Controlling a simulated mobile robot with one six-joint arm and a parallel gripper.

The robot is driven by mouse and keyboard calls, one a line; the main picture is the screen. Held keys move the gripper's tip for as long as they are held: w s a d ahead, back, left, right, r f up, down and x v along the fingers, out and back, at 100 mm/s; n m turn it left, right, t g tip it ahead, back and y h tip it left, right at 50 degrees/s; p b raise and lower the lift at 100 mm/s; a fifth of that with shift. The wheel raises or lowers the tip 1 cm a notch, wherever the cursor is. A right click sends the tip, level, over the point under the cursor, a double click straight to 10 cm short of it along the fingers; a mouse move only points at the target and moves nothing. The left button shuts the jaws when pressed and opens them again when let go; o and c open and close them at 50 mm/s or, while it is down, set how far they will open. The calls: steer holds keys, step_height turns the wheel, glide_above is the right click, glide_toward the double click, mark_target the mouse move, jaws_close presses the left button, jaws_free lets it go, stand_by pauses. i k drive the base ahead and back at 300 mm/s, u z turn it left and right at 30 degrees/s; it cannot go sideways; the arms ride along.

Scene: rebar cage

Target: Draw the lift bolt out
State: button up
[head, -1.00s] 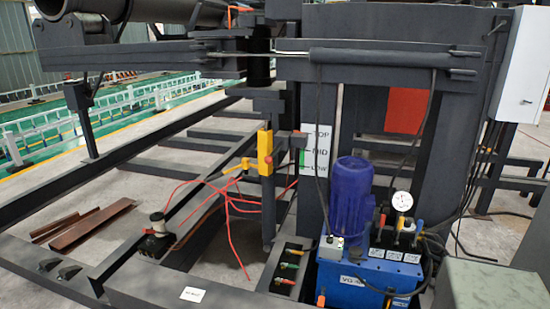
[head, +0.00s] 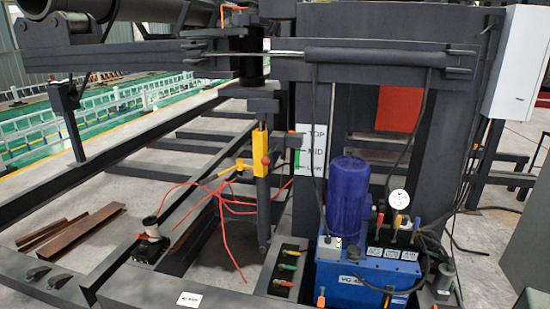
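My gripper is not in view. No part is clearly marked as the lift bolt. A yellow block (head: 261,153) with a red ball knob (head: 266,160) sits on a dark upright post left of the frame column. A yellow handle (head: 236,168) sticks out from its left side. A white scale plate (head: 312,148) reading TOP, MID and LOW is on the column just right of the block. A dark rod runs up from the block. Whether a bolt sits inside the block cannot be seen.
A blue hydraulic unit (head: 365,278) with a blue motor (head: 348,195), levers and a gauge (head: 399,198) stands front right. Red cables (head: 222,205) hang left of the post. Dark beams cross the floor at left. A dark horizontal arm (head: 380,57) spans above.

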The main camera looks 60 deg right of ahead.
mark_target(265, 160)
steer(key=u, duration=0.05)
steer(key=i, duration=1)
steer(key=z, duration=0.1)
